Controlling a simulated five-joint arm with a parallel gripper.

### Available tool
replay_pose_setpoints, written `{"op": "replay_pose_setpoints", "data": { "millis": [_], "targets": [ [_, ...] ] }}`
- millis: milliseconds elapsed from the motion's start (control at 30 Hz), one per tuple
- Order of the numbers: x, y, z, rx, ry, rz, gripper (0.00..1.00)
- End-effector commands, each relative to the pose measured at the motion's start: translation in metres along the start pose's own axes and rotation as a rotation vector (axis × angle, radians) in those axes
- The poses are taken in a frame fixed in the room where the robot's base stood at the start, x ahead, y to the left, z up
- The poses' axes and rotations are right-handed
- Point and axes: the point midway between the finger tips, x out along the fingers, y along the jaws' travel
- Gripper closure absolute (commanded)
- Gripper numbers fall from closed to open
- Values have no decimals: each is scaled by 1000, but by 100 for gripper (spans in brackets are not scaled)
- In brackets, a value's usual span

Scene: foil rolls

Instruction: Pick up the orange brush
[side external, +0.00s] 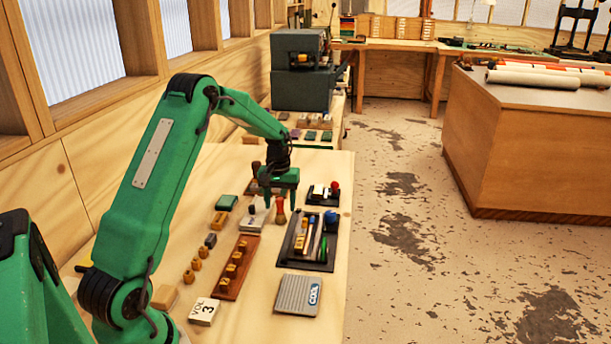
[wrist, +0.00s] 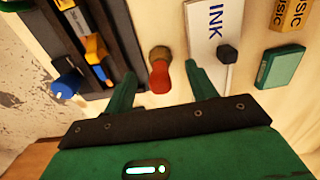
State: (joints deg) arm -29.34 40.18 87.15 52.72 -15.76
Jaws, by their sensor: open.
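The orange brush (side external: 281,215) stands on the wooden bench, with a red-orange upper part and a tan lower part. In the wrist view the brush (wrist: 160,78) lies between my two fingers, a little nearer the left one, with gaps on both sides. My gripper (side external: 277,196) points down at it from above and is open and empty. The gripper's green fingers (wrist: 158,88) frame the brush in the wrist view. Its top is partly hidden by the gripper in the side view.
A black tray (side external: 319,266) of tools stands close on the right. A white INK box (wrist: 199,65) is close on the other side. A green pad (side external: 226,202), a wooden rack (side external: 226,291) and a grey COOL pad (side external: 288,300) are also on the bench.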

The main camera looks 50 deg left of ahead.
Motion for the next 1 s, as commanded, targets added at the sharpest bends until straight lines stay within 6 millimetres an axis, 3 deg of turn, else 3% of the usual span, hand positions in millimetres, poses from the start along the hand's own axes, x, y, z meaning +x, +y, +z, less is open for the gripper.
{"op": "replay_pose_setpoints", "data": {
  "millis": [300,833,1000],
  "targets": [
    [32,0,0,0,-1,0,43],
    [33,0,-1,0,1,0,43],
    [33,0,-1,0,1,0,75]
  ]
}}
